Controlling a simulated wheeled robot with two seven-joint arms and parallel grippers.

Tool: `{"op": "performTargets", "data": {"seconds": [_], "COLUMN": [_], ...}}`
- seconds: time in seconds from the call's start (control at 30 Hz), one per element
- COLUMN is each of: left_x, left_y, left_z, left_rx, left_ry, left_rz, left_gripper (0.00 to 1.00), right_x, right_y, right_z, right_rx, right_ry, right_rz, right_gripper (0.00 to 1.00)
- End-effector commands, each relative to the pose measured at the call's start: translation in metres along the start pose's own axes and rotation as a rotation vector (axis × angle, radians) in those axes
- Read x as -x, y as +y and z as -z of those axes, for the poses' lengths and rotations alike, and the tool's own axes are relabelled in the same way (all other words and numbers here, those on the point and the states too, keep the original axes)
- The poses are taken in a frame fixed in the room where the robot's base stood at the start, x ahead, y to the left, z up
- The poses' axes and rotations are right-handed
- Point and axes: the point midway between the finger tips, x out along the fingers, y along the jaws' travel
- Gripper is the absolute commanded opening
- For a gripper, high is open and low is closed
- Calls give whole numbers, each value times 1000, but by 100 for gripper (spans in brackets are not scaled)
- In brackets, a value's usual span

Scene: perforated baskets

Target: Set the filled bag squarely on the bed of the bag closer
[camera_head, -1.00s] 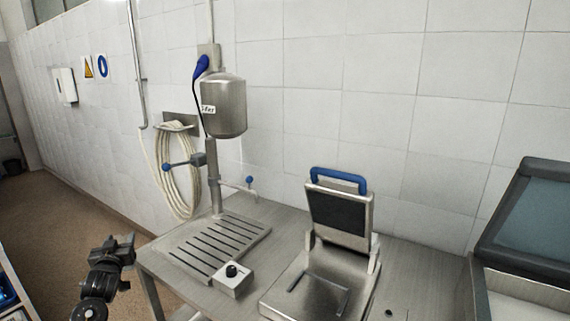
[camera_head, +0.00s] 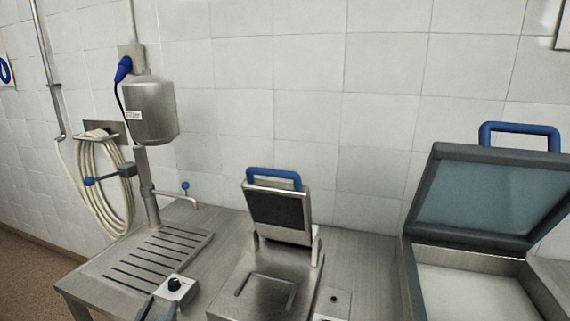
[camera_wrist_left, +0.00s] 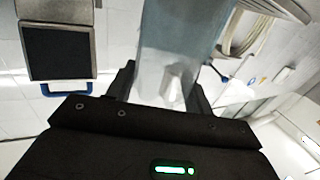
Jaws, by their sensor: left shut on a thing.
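The bag closer is the steel machine in the middle of the head view, with its blue-handled lid (camera_head: 279,212) raised and a flat bed (camera_head: 250,300) in front. A U-shaped bracket lies on the bed, which looks empty. In the left wrist view, my left gripper (camera_wrist_left: 163,82) is shut on a pale, translucent filled bag (camera_wrist_left: 175,45), its dark fingers on either side. The bag closer's lid (camera_wrist_left: 57,52) shows at left there, apart from the bag. My right gripper is not in view.
Left of the bag closer are a slotted drain tray (camera_head: 155,258), a steel dispenser (camera_head: 152,110) and a small knob box (camera_head: 176,289). A machine with a raised clear lid (camera_head: 485,197) stands at right. A coiled hose (camera_head: 105,185) hangs on the wall.

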Motion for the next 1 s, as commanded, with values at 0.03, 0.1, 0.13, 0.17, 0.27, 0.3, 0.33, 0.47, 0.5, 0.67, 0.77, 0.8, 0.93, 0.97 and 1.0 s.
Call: {"op": "performTargets", "data": {"seconds": [0.03,0.1,0.13,0.17,0.27,0.3,0.33,0.47,0.5,0.67,0.77,0.8,0.93,0.97,1.0], "left_x": [7,16,20,24,36,41,44,56,59,69,68,68,68,68,68], "left_y": [11,26,31,37,52,57,60,72,74,82,81,81,81,81,80], "left_z": [6,14,17,21,32,38,41,53,57,68,54,52,38,35,31], "left_rx": [5,6,7,7,7,7,6,5,5,4,-1,-1,-1,-1,-1], "left_ry": [3,4,4,3,3,4,3,2,3,2,0,0,1,1,1], "left_rz": [-12,-27,-32,-37,-52,-56,-59,-68,-70,-75,-75,-75,-75,-75,-75], "left_gripper": [12,12,12,12,12,12,12,12,12,12,12,12,12,12,12], "right_x": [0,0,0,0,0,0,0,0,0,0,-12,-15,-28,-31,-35], "right_y": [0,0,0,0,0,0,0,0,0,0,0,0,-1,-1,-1], "right_z": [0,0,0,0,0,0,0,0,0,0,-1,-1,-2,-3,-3], "right_rx": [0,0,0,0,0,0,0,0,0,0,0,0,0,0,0], "right_ry": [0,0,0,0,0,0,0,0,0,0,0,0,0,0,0], "right_rz": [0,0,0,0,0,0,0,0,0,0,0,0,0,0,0], "right_gripper": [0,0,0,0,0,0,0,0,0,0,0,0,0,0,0]}}
